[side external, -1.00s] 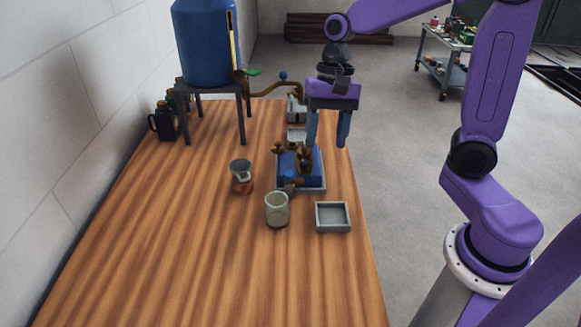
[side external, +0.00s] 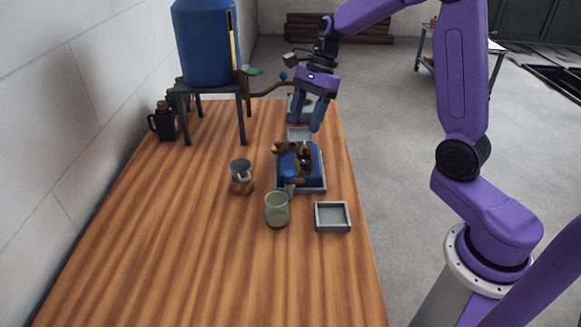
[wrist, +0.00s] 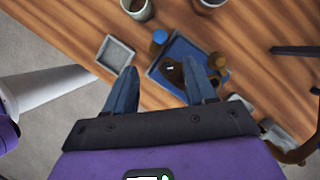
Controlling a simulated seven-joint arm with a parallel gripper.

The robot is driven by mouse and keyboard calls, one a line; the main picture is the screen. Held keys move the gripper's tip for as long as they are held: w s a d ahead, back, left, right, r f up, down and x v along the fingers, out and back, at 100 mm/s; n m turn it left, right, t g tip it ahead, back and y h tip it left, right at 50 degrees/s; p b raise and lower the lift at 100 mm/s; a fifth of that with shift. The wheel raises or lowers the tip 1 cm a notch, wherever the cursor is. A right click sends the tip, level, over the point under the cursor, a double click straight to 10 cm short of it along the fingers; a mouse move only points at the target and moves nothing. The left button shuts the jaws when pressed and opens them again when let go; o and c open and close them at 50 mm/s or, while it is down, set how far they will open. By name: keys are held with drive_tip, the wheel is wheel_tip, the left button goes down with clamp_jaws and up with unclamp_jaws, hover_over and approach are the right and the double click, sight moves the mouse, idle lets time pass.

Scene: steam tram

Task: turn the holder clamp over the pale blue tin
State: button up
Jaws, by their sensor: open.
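A blue fixture (side external: 314,158) with brass-coloured parts sits in a grey tray (side external: 309,189) at the table's right side. It looks like the holder; its brass part (side external: 304,157) may be the clamp. In the wrist view the fixture (wrist: 205,47) shows the brass part (wrist: 172,68) and a blue round piece (wrist: 159,37) at its left. I cannot clearly tell a pale blue tin. My gripper (side external: 306,126) is open and empty, tilted, above and behind the fixture. In the wrist view its fingers reach toward the fixture, the right one overlapping it.
A pale green cup (side external: 277,210) and an empty grey tray (side external: 333,217) stand in front. A metal cup with a copper-coloured base (side external: 241,177) stands left. A blue tank (side external: 205,45) on a stand has a pipe reaching right, near my gripper. The front table is clear.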

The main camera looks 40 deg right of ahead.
sight(288, 173)
drive_tip(key=x, duration=1.3)
drive_tip(key=shift+f, duration=0.25)
clamp_jaws()
